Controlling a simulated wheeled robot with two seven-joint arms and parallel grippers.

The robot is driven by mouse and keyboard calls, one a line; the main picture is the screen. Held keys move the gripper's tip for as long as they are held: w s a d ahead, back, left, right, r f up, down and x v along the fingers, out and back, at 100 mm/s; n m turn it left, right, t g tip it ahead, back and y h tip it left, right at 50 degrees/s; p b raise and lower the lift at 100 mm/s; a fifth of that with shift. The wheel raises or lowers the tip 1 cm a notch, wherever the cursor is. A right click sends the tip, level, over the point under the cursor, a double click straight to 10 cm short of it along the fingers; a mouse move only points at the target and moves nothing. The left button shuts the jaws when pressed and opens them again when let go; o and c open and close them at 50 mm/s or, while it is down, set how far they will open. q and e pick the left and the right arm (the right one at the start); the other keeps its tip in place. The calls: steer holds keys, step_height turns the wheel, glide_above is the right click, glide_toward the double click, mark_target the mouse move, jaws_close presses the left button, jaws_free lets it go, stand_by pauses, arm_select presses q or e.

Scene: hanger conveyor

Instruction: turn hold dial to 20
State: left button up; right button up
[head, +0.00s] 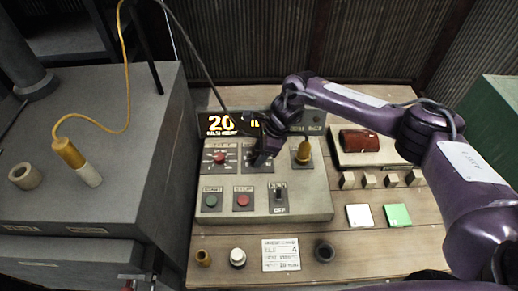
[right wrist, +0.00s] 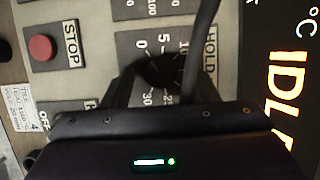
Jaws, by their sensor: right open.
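The hold dial (right wrist: 160,72) is a dark round knob on a grey plate marked HOLD, with numbers including 0, 5, 10 and 30 around it. My right gripper (head: 262,158) is over the dial in the head view and hides most of it. In the right wrist view its open fingers (right wrist: 155,88) are on either side of the knob; I cannot tell whether they touch it. The knob's pointer cannot be made out. My left gripper is not in view.
A card (head: 281,255) lies in front. A dark cable hangs close to my right gripper.

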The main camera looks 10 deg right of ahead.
steer(key=shift+f, duration=0.15)
steer(key=c, duration=1)
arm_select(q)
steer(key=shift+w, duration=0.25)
